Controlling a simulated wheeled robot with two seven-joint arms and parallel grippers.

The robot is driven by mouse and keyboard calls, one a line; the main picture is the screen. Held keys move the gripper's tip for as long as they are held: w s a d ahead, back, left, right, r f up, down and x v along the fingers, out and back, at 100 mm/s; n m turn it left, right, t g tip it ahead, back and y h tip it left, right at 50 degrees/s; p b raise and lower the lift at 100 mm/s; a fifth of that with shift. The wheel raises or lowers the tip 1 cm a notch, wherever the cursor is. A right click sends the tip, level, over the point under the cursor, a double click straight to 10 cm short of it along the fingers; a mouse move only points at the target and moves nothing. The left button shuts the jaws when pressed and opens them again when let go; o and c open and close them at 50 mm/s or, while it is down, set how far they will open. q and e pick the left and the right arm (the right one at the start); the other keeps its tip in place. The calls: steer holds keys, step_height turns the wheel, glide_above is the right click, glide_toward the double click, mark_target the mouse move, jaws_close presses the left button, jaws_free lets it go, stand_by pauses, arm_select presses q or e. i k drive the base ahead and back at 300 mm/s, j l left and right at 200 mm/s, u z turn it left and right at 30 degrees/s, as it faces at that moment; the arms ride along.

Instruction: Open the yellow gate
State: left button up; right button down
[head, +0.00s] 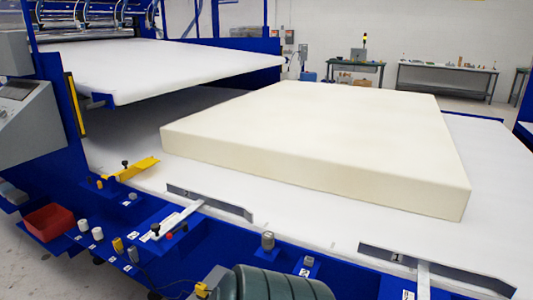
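The yellow gate (139,168) is a short yellow bar with a small dark knob near its middle. It lies at the left edge of the white table surface (210,192), just left of the near left corner of the foam block (310,128). It points from the blue frame inward toward the foam, and a small gap seems to separate them. The foam block is large, cream and flat on the table. Neither of my grippers shows in the head view.
Grey metal gates (210,203) and (435,272) lie along the near table edge. A red bin (48,222) and several knobs sit on the blue frame. A control panel (25,115) stands left. A raised white platen (150,68) is behind. Workbenches stand far back.

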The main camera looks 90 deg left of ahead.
mark_target(124, 174)
steer(key=u, duration=3.65)
steer(key=i+j+z, duration=0.1)
steer(key=z, duration=0.35)
steer(key=i+j+z, duration=0.1)
steer(key=z, duration=0.35)
steer(key=i+j+z, duration=0.15)
steer(key=j, duration=0.25)
steer(key=i+j+z, duration=0.15)
steer(key=j, duration=0.25)
steer(key=i+j+z, duration=0.15)
steer(key=j, duration=0.25)
steer(key=i+j+z, duration=0.15)
steer(key=j, duration=0.25)
steer(key=i+j, duration=0.1)
steer(key=j, duration=0.4)
steer(key=i+j, duration=0.1)
steer(key=j, duration=0.4)
